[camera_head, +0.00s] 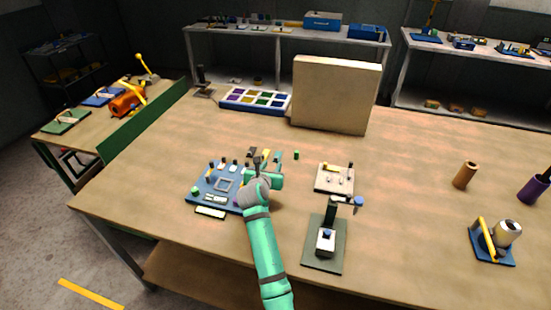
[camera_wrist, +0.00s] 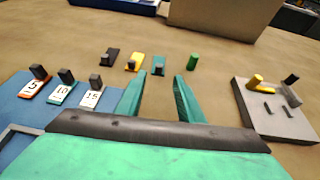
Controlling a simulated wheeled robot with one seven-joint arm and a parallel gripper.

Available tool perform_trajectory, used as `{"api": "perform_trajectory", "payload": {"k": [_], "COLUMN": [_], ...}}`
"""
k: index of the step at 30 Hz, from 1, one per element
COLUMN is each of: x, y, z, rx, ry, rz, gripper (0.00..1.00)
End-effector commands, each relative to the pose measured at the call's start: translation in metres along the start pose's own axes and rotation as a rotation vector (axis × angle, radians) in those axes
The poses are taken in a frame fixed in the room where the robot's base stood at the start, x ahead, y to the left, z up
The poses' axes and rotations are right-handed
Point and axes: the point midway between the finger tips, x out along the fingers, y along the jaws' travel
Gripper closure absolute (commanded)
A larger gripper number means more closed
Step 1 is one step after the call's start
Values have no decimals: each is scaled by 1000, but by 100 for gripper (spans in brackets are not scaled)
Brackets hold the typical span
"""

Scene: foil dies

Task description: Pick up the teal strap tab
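The teal strap tab (camera_wrist: 158,70) lies on the wooden table with a small grey upright block on it. In the wrist view it appears just beyond and between my fingertips, and I see no contact. It also shows in the head view (camera_head: 279,155), just beyond my gripper. My gripper (camera_wrist: 158,82) is open, its two teal fingers apart with nothing held. In the head view my gripper (camera_head: 264,172) is over the table, and its fingers are hard to make out there.
A yellow tab (camera_wrist: 134,62) and a black tab (camera_wrist: 110,57) lie left of the teal one. A green cylinder (camera_wrist: 193,62) stands to its right. A blue board (camera_head: 200,195) with numbered tabs is at left, a pale block with pegs (camera_head: 322,188) at right.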

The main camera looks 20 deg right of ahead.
Motion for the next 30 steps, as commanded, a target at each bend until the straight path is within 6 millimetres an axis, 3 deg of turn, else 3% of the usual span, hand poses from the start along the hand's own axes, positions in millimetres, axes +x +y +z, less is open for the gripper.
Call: {"api": "perform_trajectory", "payload": {"k": [21,30], "x": [68,75], "y": [4,4], "z": [-1,-2], "rx": [0,1], "ry": [0,-1], "rz": [1,1], "gripper": [66,66]}}
